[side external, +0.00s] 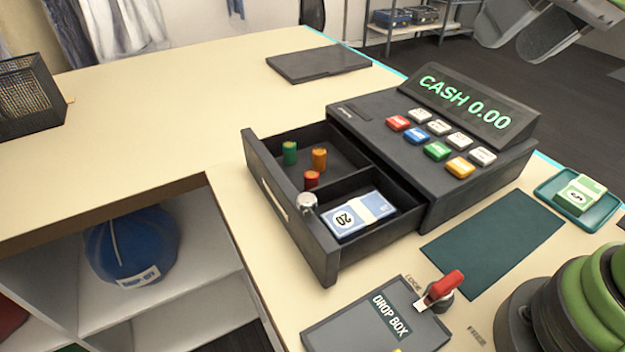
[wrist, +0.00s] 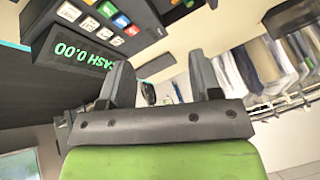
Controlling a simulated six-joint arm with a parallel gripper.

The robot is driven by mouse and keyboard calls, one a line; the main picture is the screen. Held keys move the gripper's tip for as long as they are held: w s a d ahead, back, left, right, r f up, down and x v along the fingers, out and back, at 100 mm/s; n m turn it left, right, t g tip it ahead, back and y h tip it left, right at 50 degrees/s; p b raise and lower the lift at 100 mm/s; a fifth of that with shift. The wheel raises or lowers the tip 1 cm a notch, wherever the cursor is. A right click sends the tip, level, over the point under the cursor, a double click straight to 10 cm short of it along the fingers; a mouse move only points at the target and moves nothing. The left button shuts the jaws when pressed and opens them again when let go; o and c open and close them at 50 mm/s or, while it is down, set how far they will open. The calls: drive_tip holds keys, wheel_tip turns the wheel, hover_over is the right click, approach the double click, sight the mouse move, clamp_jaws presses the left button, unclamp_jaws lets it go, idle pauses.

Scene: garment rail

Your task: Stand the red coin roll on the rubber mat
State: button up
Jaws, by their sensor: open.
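The red coin roll (side external: 311,179) stands in the rear-left compartment of the open cash drawer (side external: 290,222), close to the divider. A green roll (side external: 289,153) and an orange roll (side external: 319,159) are in the same compartment. A dark teal mat (side external: 495,240), which looks like the rubber mat, lies flat and bare on the counter right of the drawer. My gripper (side external: 515,45) is at the top right, high above the counter and far from the roll. In the wrist view my gripper (wrist: 160,80) has its fingers apart with nothing between them.
A silver knob-like object (side external: 306,202) sits by the drawer divider, near blue banknotes (side external: 358,215). The register (side external: 430,140) stands behind the mat. A teal tray (side external: 546,192) holds green notes.

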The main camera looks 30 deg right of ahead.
drive_tip(key=w+a+f+n+g, duration=0.1)
drive_tip(key=w+a+f, duration=0.25)
drive_tip(key=w, duration=0.55)
drive_tip(key=n+g+h, duration=0.2)
approach(311, 172)
drive_tip(key=f, duration=0.2)
drive_tip(key=x, duration=0.4)
drive_tip(key=shift+w+f, duration=0.1)
drive_tip(key=shift+w, duration=0.15)
drive_tip(key=x, duration=0.5)
drive_tip(key=shift+w+f, duration=0.1)
drive_tip(key=shift+f, duration=0.3)
drive_tip(key=shift+r, duration=0.1)
clamp_jaws()
